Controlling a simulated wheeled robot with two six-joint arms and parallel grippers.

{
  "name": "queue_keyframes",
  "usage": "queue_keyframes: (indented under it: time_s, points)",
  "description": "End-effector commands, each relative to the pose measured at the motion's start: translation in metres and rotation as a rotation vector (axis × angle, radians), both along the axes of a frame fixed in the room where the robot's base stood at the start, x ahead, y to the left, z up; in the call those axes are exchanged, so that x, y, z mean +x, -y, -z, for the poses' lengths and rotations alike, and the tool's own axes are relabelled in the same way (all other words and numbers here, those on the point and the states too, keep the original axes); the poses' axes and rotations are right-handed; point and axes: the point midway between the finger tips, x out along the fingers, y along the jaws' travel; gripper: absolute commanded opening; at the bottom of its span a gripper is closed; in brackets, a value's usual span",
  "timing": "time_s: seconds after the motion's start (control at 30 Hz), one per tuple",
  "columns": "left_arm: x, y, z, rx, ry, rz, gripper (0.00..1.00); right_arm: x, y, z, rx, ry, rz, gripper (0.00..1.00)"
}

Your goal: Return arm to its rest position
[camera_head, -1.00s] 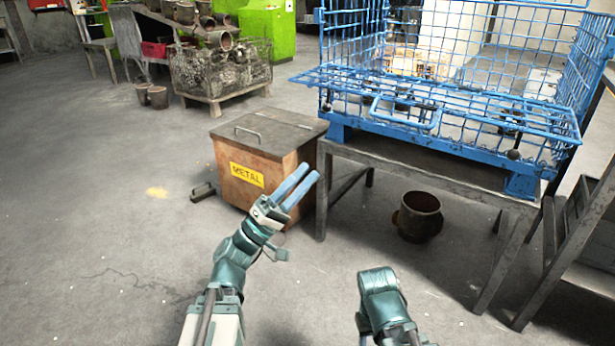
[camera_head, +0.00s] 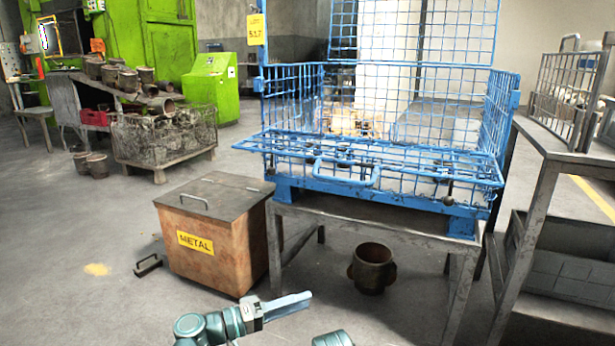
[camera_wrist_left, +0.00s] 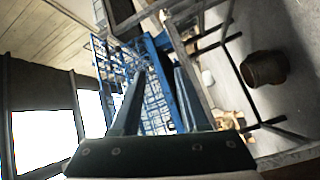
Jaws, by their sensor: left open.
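My left gripper (camera_head: 288,306) is low in the head view, in front of the brown METAL bin, with its blue-grey fingers pointing right. In the left wrist view its two fingers (camera_wrist_left: 160,95) stand apart with nothing between them, so it is open and empty. Beyond the fingers the blue wire cage (camera_wrist_left: 155,112) shows tilted. Only a small teal part of my other arm (camera_head: 333,339) shows at the bottom edge of the head view; its gripper is out of the picture.
The METAL bin (camera_head: 215,235) stands left of a metal table (camera_head: 400,222) bearing the blue wire cage (camera_head: 345,180). A rusty pot (camera_head: 372,268) sits beneath the table. A grey rack (camera_head: 555,150) is at the right.

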Motion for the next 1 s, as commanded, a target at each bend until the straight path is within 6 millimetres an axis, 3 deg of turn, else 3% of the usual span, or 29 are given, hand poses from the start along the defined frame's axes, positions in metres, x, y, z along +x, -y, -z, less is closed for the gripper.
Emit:
queue_keyframes:
  time_s: [0.1, 0.23, 0.4, 0.5, 0.7, 0.87, 0.9, 1.0]
  points:
    - [-0.009, 0.011, 0.056, 0.237, -0.103, 0.054, 0.45, 0.000, 0.000, 0.000, 0.000, 0.000, 0.000, 0.50]
    - [-0.021, 0.005, 0.115, 0.502, -0.218, 0.088, 0.45, 0.000, 0.000, 0.000, 0.000, 0.000, 0.000, 0.50]
    - [-0.037, -0.029, 0.178, 0.850, -0.361, 0.092, 0.45, 0.000, 0.000, 0.000, 0.000, 0.000, 0.000, 0.50]
    - [-0.045, -0.054, 0.201, 1.026, -0.428, 0.075, 0.45, 0.000, 0.000, 0.000, 0.000, 0.000, 0.000, 0.50]
    - [-0.053, -0.101, 0.222, 1.299, -0.522, 0.022, 0.45, 0.000, 0.000, 0.000, 0.000, 0.000, 0.000, 0.50]
    - [-0.058, -0.137, 0.226, 1.486, -0.576, -0.036, 0.45, 0.000, 0.000, 0.000, 0.000, 0.000, 0.000, 0.50]
    - [-0.060, -0.128, 0.207, 1.483, -0.567, -0.018, 0.45, 0.000, 0.000, -0.020, 0.000, 0.000, -0.001, 0.50]
    - [-0.064, -0.118, 0.187, 1.497, -0.552, 0.012, 0.45, 0.000, 0.000, -0.040, 0.000, -0.001, -0.002, 0.50]
